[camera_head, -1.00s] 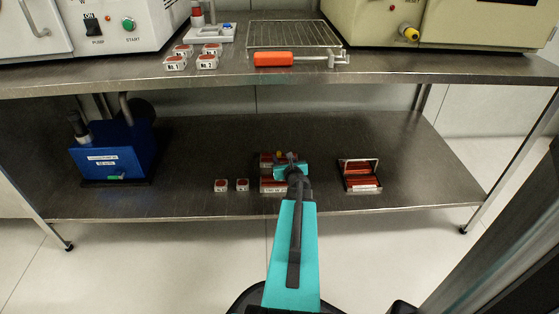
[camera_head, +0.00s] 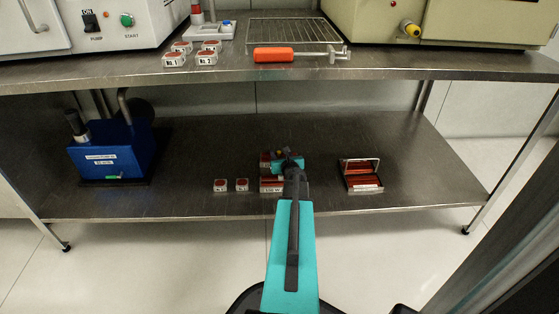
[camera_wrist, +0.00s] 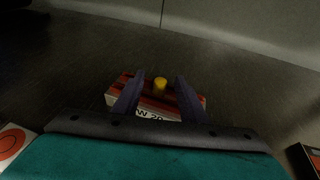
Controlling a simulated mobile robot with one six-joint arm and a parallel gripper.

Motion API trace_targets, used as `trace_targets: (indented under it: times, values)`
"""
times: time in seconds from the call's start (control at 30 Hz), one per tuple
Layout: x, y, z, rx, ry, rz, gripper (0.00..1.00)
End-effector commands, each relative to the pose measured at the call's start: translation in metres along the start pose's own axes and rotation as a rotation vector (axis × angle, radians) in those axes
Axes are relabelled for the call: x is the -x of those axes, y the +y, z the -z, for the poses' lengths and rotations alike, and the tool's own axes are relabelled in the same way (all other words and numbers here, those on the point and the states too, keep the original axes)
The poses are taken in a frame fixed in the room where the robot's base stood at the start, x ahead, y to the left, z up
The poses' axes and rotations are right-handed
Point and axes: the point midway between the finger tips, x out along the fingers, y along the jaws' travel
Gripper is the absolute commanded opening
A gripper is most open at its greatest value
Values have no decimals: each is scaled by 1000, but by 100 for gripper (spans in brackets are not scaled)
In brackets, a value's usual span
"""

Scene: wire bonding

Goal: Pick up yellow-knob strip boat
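The yellow-knob strip boat (camera_wrist: 160,95) lies on the lower shelf, reddish with a white label and a yellow knob (camera_wrist: 160,83) on top. In the wrist view its knob sits between the two fingers of my gripper (camera_wrist: 161,86), which are apart with a gap on both sides. In the head view the boat (camera_head: 265,160) is partly hidden behind my gripper (camera_head: 282,153).
The upper shelf's front edge (camera_head: 280,79) overhangs. Bare shelf lies between pump and blocks.

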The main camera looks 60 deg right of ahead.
Motion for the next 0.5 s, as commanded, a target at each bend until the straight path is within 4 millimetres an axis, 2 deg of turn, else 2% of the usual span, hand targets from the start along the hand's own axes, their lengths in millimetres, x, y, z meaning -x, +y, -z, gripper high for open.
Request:
trace_targets:
  times: [0.33, 0.5]
  values:
    - [0, 0, 0, 0, 0, 0, 37]
    - [0, 0, 0, 0, 0, 0, 8]
